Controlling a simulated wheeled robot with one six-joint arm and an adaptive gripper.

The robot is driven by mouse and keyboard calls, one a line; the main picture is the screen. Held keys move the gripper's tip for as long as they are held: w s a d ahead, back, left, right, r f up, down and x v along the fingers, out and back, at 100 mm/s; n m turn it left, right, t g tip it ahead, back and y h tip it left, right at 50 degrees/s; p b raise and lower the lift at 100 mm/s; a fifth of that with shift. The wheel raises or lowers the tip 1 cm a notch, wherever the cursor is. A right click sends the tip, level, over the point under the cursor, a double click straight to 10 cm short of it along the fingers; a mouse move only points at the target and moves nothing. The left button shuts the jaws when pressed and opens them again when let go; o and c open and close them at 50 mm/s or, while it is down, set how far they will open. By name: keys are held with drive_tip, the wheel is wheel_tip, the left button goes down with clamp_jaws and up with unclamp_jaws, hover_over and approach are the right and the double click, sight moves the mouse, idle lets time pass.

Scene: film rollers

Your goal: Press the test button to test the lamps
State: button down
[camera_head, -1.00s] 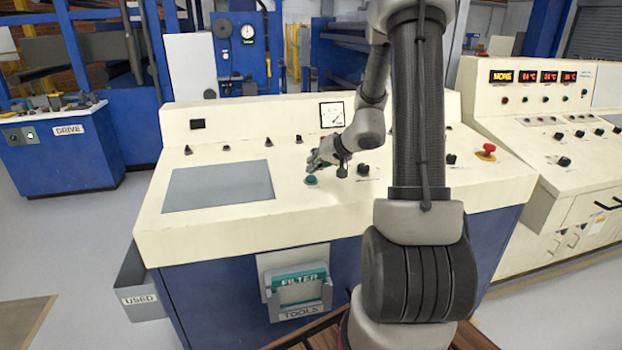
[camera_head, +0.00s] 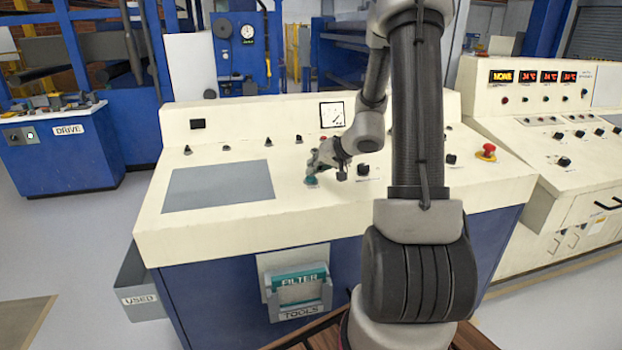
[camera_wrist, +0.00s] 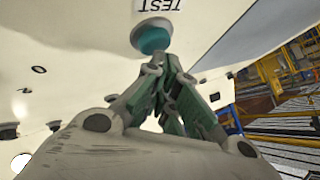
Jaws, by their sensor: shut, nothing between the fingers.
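The test button is a round teal cap (camera_head: 311,181) in a pale ring on the cream sloped top of the middle console (camera_head: 225,223). In the wrist view the teal button (camera_wrist: 153,40) sits beside an upside-down TEST label (camera_wrist: 158,5). My gripper (camera_head: 313,174) points down at the button, its fingers shut and empty. In the wrist view the shut fingertips (camera_wrist: 168,56) overlap the button's near edge. I cannot tell whether they touch it. The gripper partly hides the button in the head view. I cannot make out which console fittings are the lamps.
A black knob (camera_head: 363,170) stands just right of my gripper. A red emergency button (camera_head: 486,151) is farther right. A grey flat panel (camera_head: 217,187) lies to the left. A dial gauge (camera_head: 332,115) is on the raised back.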

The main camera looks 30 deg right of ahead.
sight(314, 178)
drive_tip(key=shift+f, duration=0.45)
idle(0.3)
drive_tip(key=shift+r, duration=0.9)
drive_tip(key=shift+s+a+r, duration=0.1)
drive_tip(key=shift+s+r, duration=0.05)
drive_tip(key=shift+r, duration=1.1)
drive_tip(key=shift+s+r, duration=0.15)
drive_tip(key=shift+r, duration=1.1)
